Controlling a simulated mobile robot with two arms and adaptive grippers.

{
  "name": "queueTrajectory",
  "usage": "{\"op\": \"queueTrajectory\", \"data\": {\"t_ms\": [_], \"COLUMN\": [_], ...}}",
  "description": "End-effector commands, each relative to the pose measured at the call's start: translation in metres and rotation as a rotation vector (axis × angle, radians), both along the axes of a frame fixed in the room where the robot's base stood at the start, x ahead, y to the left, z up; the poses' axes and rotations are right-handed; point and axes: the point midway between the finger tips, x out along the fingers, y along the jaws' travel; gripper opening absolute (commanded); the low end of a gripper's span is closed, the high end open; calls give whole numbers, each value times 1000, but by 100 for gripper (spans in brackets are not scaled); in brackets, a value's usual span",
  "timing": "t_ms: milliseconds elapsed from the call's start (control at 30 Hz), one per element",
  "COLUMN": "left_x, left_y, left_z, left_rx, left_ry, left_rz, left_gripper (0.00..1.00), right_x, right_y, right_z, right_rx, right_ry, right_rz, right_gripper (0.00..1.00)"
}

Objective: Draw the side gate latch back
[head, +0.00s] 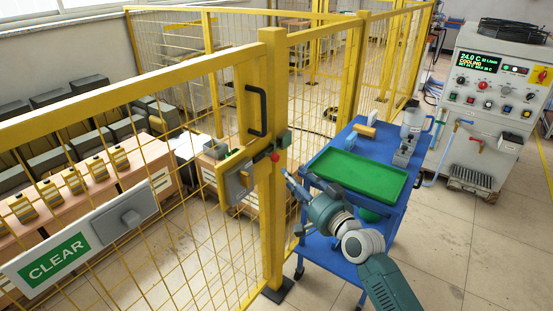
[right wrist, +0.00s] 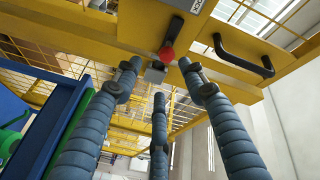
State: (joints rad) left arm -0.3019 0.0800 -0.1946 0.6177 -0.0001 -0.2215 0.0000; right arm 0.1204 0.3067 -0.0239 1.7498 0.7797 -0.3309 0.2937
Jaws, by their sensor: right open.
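The side gate latch (head: 263,154) is a small dark bolt with a red knob (head: 275,157), mounted on the yellow gate by the post. In the right wrist view the red knob (right wrist: 167,54) shows just beyond my fingertips, with a small grey block (right wrist: 155,74) beside it. My right gripper (head: 300,180) is open and empty, its fingers pointing at the latch from the lower right. In the right wrist view the fingers of my right gripper (right wrist: 158,75) are spread, and no contact with the knob is visible. My left gripper is not in view.
A black handle (head: 263,112) is on the gate above the latch. A grey box (head: 238,183) sits below it. A blue cart (head: 335,160) with a green tray (head: 355,172) stands close to my right arm. A yellow post (head: 272,230) stands left of my gripper.

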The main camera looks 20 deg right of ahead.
Motion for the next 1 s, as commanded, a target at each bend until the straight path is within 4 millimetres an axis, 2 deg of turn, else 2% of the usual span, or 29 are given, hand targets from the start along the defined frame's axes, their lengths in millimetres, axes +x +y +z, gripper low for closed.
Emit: {"op": "queueTrajectory", "data": {"t_ms": [67,167,400,600,800,1000], "left_x": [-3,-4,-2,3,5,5], "left_y": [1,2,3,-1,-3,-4], "left_z": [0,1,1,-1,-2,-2], "left_rx": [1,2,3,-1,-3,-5], "left_ry": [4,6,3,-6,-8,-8], "left_rz": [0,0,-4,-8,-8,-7], "left_gripper": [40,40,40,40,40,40], "right_x": [4,15,60,90,104,105], "right_y": [2,4,14,22,25,25], "right_z": [10,12,11,9,10,9], "right_rx": [9,12,8,8,7,6], "right_ry": [-15,-17,-16,-15,-15,-14], "right_rz": [4,4,4,4,3,4], "right_gripper": [42,42,42,42,42,42]}}
